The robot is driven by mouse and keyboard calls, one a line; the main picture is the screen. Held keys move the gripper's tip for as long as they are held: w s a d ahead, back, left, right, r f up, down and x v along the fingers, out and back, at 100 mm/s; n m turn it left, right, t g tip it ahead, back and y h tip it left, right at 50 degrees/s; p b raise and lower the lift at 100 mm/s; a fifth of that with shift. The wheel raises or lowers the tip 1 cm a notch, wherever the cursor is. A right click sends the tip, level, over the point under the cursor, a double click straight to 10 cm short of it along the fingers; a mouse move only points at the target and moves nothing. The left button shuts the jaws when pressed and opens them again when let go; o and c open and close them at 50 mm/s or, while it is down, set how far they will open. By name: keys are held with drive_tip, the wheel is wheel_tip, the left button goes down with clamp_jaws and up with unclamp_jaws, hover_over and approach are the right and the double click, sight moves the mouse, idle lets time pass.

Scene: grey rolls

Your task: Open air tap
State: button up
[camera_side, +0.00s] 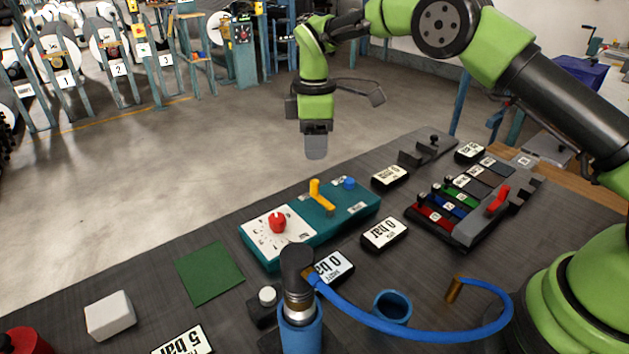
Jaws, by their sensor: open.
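My gripper (316,147) points straight down in the upper middle of the side view. It hangs in the air above and behind a teal control box, apart from it, with nothing seen in it. The fingers show edge-on as a grey block. The teal box (338,226) carries a yellow lever (320,195), a blue button (349,183) and a red knob (277,222) on a white dial. A red lever (498,200) stands on a grey block further right. I cannot tell which of these is the air tap.
A blue hose (400,328) curves across the front, beside a black-topped fitting (297,262) and a blue cup (392,306). Pressure displays (384,233) stand around the box. A green square (209,273) and white block (110,315) lie left. Numbered rolls (117,60) stand behind.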

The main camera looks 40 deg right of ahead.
sight(315, 181)
wheel_tip(315, 181, down, 9)
drive_tip(key=shift+f, duration=0.1)
drive_tip(key=shift+c, duration=0.3)
clamp_jaws()
